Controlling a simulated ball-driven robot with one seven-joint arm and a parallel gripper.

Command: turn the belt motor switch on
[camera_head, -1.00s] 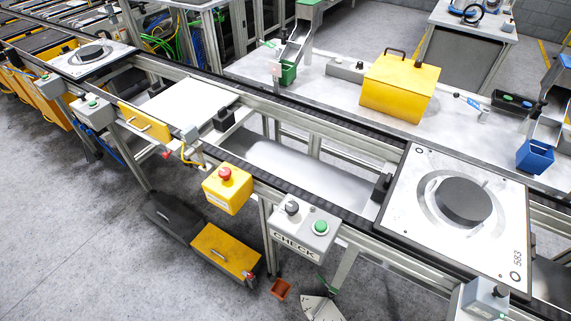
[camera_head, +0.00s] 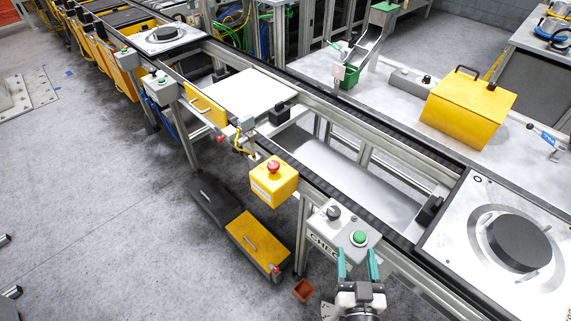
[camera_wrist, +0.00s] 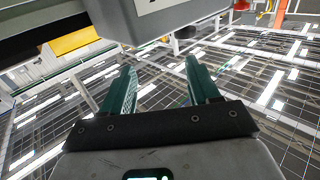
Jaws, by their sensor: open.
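A grey control box (camera_head: 324,243) marked CHECK is on the near side of the conveyor in the head view. It carries a black knob switch (camera_head: 333,213) and a green button (camera_head: 359,238). I cannot tell from any label which is the belt motor switch. My gripper (camera_head: 357,256), with teal fingers, is open and empty just in front of the box, near the green button in the picture.
A yellow box with a red emergency button (camera_head: 274,178) hangs left of the CHECK box. The conveyor rail (camera_head: 390,228) runs behind it, with a pallet (camera_head: 463,232) at right.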

